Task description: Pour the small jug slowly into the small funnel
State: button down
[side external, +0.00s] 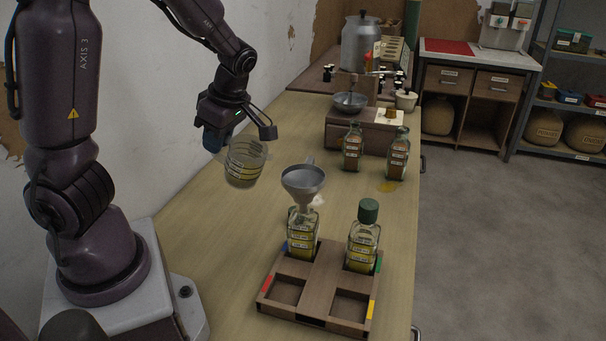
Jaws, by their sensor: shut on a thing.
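A small clear jug (245,164) with yellowish markings or contents hangs in my gripper (239,138), which is shut on it. The jug is slightly tilted and held above the bench, left of the funnel and apart from it. The grey metal funnel (303,181) sits in the neck of a square glass bottle (302,238) with yellow liquid and labels. That bottle stands in the back left compartment of a wooden tray (314,293). How my fingers meet the jug is partly hidden.
A green-capped bottle (364,244) stands in the tray's back right compartment; both front compartments are empty. Two brown-labelled bottles (353,148) (398,155) stand farther back, near a wooden box (340,128) with a metal bowl (350,102). The bench (215,265) left of the tray is clear.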

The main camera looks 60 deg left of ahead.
jog(key=shift+w+d+r+g+y, duration=0.55)
jog(key=shift+w+d+r+y, duration=0.15)
jog(key=shift+d+r, duration=0.15)
jog(key=shift+w+d+r+g+y, duration=0.55)
jog(key=shift+w+d+r+y, duration=0.15)
jog(key=shift+r, duration=0.1)
jog(key=shift+w+d+r+g+y, duration=0.25)
jog(key=shift+d+r+g+y, duration=0.15)
jog(key=shift+r+y, duration=0.15)
jog(key=shift+w+d+r+g+y, duration=0.25)
jog(key=shift+r+g+y, duration=0.2)
jog(key=shift+r, duration=0.15)
jog(key=shift+r, duration=0.1)
jog(key=shift+w+d+r+g, duration=0.1)
jog(key=shift+d+r+g, duration=0.05)
jog(key=shift+g, duration=0.1)
jog(key=shift+w+d+r+g+y, duration=0.45)
jog(key=shift+r+g+y, duration=0.15)
jog(key=shift+y, duration=0.2)
jog(key=shift+w+d+r+g+y, duration=0.45)
jog(key=shift+d+r+g+y, duration=0.15)
jog(key=shift+y, duration=0.1)
jog(key=shift+w+d+r+g+y, duration=0.25)
jog(key=shift+w+d+g+y, duration=0.2)
jog(key=shift+w+d, duration=0.2)
jog(key=shift+w+d+r+g+y, duration=0.25)
jog(key=shift+w+d+g+y, duration=0.1)
jog(key=shift+w+d+y, duration=0.3)
jog(key=shift+s+d, duration=0.1)
